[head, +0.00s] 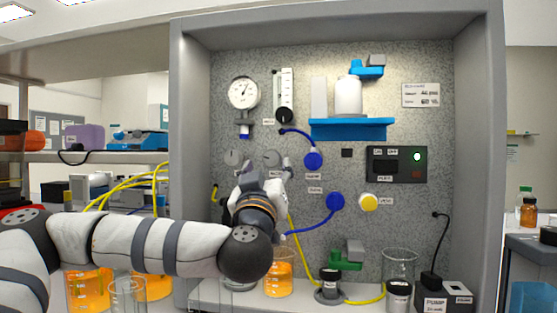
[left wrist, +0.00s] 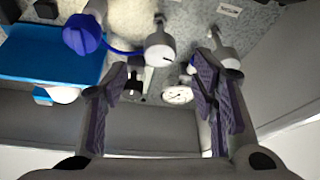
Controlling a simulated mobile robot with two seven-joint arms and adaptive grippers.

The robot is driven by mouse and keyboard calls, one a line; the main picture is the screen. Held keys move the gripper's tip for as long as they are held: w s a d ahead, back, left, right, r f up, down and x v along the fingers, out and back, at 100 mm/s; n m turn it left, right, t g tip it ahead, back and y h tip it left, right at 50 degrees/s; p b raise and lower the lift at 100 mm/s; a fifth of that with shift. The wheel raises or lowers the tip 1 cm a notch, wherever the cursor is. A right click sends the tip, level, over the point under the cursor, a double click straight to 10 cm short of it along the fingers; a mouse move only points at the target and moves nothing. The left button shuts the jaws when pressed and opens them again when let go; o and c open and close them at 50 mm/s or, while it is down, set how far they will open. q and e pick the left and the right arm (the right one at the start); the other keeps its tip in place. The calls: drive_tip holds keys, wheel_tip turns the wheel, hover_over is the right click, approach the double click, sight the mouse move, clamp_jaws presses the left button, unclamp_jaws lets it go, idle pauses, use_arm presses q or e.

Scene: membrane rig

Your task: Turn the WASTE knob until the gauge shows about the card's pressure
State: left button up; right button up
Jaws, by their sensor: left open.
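The round white gauge (head: 243,92) is at the upper left of the speckled panel; its fine reading is too small to tell. The card (head: 421,95) is at the panel's upper right, its figures blurred. Two grey knobs sit below the gauge, a left one (head: 233,157) and a right one (head: 271,157). I cannot read which label says WASTE. My left gripper (head: 267,173) is open just below and in front of the right grey knob. In the left wrist view, a grey knob (left wrist: 160,50) shows beyond the open, empty fingers (left wrist: 163,92), apart from them. My right gripper is out of view.
Blue connectors (head: 313,160) (head: 335,201) and a yellow one (head: 369,202) stick out right of the gripper. A blue shelf (head: 348,129) holds a white container. Beakers of orange liquid (head: 279,278) and a pump (head: 443,300) stand below. Yellow tubing hangs near my arm.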

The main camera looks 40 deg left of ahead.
sight(272, 163)
use_arm(q)
drive_tip(key=x, duration=0.6)
drive_tip(key=shift+w+f+b, duration=0.15)
drive_tip(key=shift+f+b, duration=0.15)
drive_tip(key=shift+f, duration=0.1)
drive_tip(key=shift+w+a+r, duration=0.35)
drive_tip(key=shift+w+r, duration=0.05)
drive_tip(key=shift+r, duration=0.05)
drive_tip(key=shift+c, duration=0.6)
drive_tip(key=shift+r, duration=0.1)
drive_tip(key=c, duration=1.1)
